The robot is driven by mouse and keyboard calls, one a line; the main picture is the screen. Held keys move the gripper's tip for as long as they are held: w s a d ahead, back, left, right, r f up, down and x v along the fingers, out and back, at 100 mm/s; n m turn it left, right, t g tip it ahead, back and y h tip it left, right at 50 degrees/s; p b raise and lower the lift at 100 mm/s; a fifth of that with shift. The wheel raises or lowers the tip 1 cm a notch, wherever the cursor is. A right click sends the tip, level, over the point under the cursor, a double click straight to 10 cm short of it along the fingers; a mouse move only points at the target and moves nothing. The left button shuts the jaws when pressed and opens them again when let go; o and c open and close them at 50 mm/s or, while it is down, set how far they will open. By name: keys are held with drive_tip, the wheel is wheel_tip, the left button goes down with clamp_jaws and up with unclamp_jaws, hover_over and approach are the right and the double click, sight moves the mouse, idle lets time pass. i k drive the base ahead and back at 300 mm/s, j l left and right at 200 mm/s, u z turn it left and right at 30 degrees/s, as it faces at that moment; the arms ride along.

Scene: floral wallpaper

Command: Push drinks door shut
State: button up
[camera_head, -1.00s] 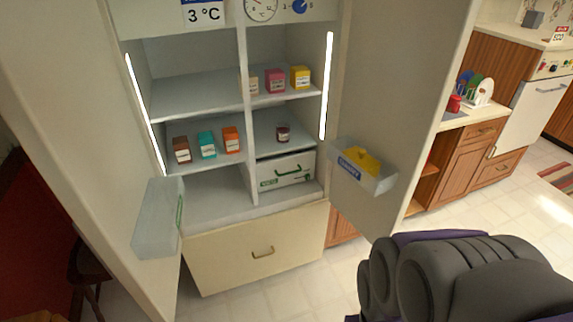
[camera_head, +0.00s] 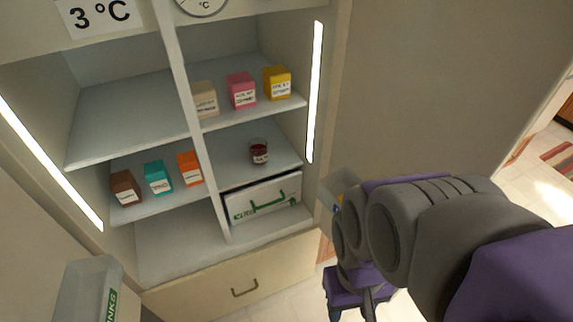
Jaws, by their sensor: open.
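The drinks door is the left fridge door (camera_head: 30,215). It stands open, and its clear bin (camera_head: 85,290) carries a green label of which only "NKS" shows. Most of this door is cut off at the left edge. My arm comes in from the lower right. My gripper (camera_head: 352,309), partly hidden behind my arm and cut off by the bottom edge, points down. It looks open and empty. It is right of the fridge drawer, well apart from the drinks door.
The right fridge door (camera_head: 420,80) is also open, and my arm mostly hides its bin. The shelves hold small boxes, such as a teal one (camera_head: 157,178), and a jar (camera_head: 259,151). A crate (camera_head: 262,200) and a drawer (camera_head: 235,285) are below. Little floor shows.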

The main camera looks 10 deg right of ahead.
sight(47, 276)
drive_tip(key=i+l, duration=0.1)
drive_tip(key=i, duration=0.2)
drive_tip(key=i+u, duration=0.15)
drive_tip(key=u, duration=0.2)
drive_tip(key=i+l+u, duration=0.1)
drive_tip(key=u, duration=0.25)
drive_tip(key=i+l+u, duration=0.1)
drive_tip(key=u, duration=0.2)
drive_tip(key=k+j, duration=0.15)
drive_tip(key=j, duration=0.25)
drive_tip(key=k+j, duration=0.1)
drive_tip(key=j, duration=0.3)
drive_tip(key=k+j+u, duration=0.1)
drive_tip(key=j, duration=0.35)
drive_tip(key=k+j, duration=0.15)
drive_tip(key=j, duration=0.25)
drive_tip(key=k+j, duration=0.1)
drive_tip(key=j, duration=0.3)
drive_tip(key=k+j, duration=0.15)
drive_tip(key=j, duration=0.3)
drive_tip(key=k+j+u, duration=0.1)
drive_tip(key=j, duration=0.3)
drive_tip(key=l, duration=0.3)
drive_tip(key=i+l, duration=0.15)
drive_tip(key=l, duration=0.15)
